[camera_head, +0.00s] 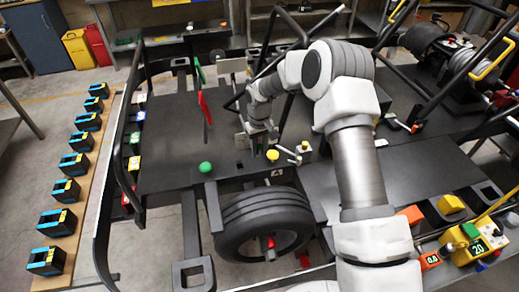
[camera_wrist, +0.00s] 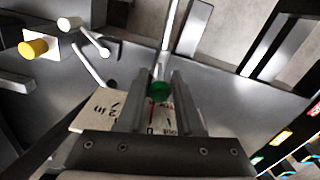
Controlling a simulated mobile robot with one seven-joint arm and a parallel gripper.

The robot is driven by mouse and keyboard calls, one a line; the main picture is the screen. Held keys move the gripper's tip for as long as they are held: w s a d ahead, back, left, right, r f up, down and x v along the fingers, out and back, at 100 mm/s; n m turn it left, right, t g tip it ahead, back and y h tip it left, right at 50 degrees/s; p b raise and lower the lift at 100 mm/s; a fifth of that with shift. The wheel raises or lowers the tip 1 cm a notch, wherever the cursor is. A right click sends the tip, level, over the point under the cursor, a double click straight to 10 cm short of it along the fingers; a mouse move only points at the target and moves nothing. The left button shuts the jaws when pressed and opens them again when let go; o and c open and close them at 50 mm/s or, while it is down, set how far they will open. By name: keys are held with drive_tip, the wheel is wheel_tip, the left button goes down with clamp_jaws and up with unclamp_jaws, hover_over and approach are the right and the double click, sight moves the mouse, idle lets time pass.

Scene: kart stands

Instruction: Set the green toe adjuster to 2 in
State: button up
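The green toe adjuster knob (camera_wrist: 160,91) shows in the wrist view between the two fingers of my gripper (camera_wrist: 161,88). The fingers are close together, with the knob filling the gap, and look shut on it. A pale scale plate (camera_wrist: 92,112) lies beneath, partly covered by the fingers, with "2 in" readable on its left part and a thin red mark between the fingers. The exact setting is hard to read. In the head view my gripper (camera_head: 258,138) points down at the dark kart deck, and the adjuster cannot be made out there.
A yellow knob (camera_head: 272,155) stands just right of my gripper in the head view. A separate green knob (camera_head: 205,167) stands left, near the wheel (camera_head: 264,222). Red and green upright pieces (camera_head: 204,104) rise behind it. A white knob (camera_wrist: 70,23) shows in the wrist view.

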clamp_jaws()
idle(1.1)
